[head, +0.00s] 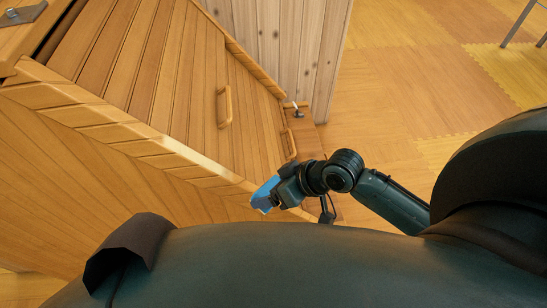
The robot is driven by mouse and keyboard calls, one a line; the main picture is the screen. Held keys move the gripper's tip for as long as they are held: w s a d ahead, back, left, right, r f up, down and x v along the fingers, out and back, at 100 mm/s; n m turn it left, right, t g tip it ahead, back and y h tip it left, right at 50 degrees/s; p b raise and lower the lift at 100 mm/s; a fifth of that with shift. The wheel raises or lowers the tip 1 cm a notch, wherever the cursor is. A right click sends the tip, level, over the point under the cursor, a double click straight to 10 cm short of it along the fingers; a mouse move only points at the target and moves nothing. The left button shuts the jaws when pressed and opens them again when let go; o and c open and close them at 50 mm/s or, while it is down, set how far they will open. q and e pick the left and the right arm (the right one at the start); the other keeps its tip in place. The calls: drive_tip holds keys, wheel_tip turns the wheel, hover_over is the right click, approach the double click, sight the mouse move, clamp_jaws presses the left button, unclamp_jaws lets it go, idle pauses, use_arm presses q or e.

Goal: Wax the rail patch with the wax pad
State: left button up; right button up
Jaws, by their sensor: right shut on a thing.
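My right gripper (277,194) is in the lower middle of the head view, shut on a blue block-like thing, which looks like the wax pad (262,197). The pad is beside the lower right stretch of a wooden rail (130,132) that edges the slatted wooden furniture. I cannot tell whether the pad touches the rail. A paler, glossy stretch of the rail (205,160), to the upper left of the pad, may be the rail patch; its borders are not clear. The gripper hides part of the pad. My left gripper is out of view.
A slatted wooden panel (165,70) has a wooden handle (224,107); a second handle (291,144) is near my right gripper. A small metal fitting (297,110) sits beyond it, and a metal bracket (22,14) at top left. Open tiled floor (400,90) lies to the right.

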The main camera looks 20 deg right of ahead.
drive_tip(key=w+y, duration=0.1)
drive_tip(key=y, duration=0.1)
drive_tip(key=w+r+n+y+b, duration=0.1)
drive_tip(key=y, duration=0.1)
drive_tip(key=shift+w+a, duration=0.2)
drive_tip(key=shift+w, duration=0.2)
drive_tip(key=w+d+r+m+t+y+b, duration=0.2)
drive_tip(key=w+d, duration=0.1)
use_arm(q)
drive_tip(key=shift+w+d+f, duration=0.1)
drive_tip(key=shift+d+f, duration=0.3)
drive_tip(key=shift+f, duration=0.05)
use_arm(e)
drive_tip(key=shift+w+a+f, duration=0.3)
drive_tip(key=shift+a+f, duration=0.2)
drive_tip(key=shift+a, duration=0.35)
drive_tip(key=shift+w+a+f, duration=0.25)
drive_tip(key=shift+a+f, duration=0.2)
drive_tip(key=shift+a, duration=0.4)
drive_tip(key=shift+w+a+f, duration=0.3)
drive_tip(key=shift+a+f, duration=0.2)
drive_tip(key=shift+a, duration=0.35)
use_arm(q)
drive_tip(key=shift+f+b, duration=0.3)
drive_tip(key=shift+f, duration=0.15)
use_arm(e)
drive_tip(key=shift+w+a+f, duration=0.15)
drive_tip(key=shift+a+f, duration=0.35)
drive_tip(key=shift+a, duration=0.15)
